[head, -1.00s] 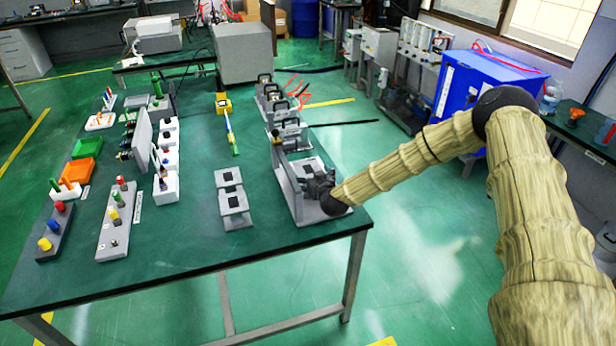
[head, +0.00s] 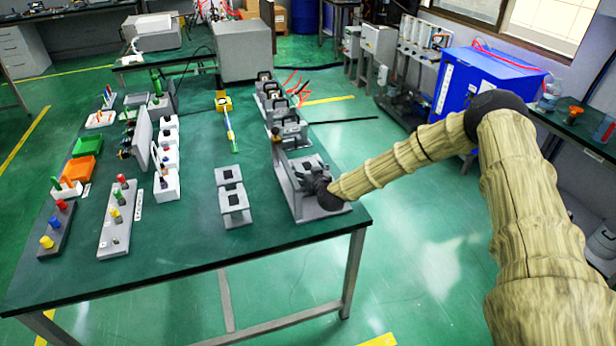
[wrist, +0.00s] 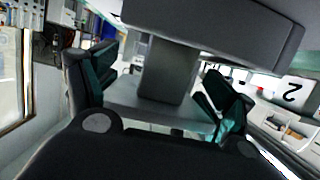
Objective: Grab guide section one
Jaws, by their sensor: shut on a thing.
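A grey piece with a flat top and a narrower upright post (wrist: 170,70), which I take to be guide section one, fills the middle of the wrist view. My gripper (wrist: 160,88) has one dark finger on each side of the post and is shut on it. In the head view my gripper (head: 314,183) is low over the grey stand (head: 330,208) at the table's front right corner. The wrist hides much of the held piece there.
Two similar grey pieces (head: 235,205) stand to the left on the green table (head: 180,255). A row of grey holders with black parts (head: 285,125) runs back behind the stand. Bare table lies in front.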

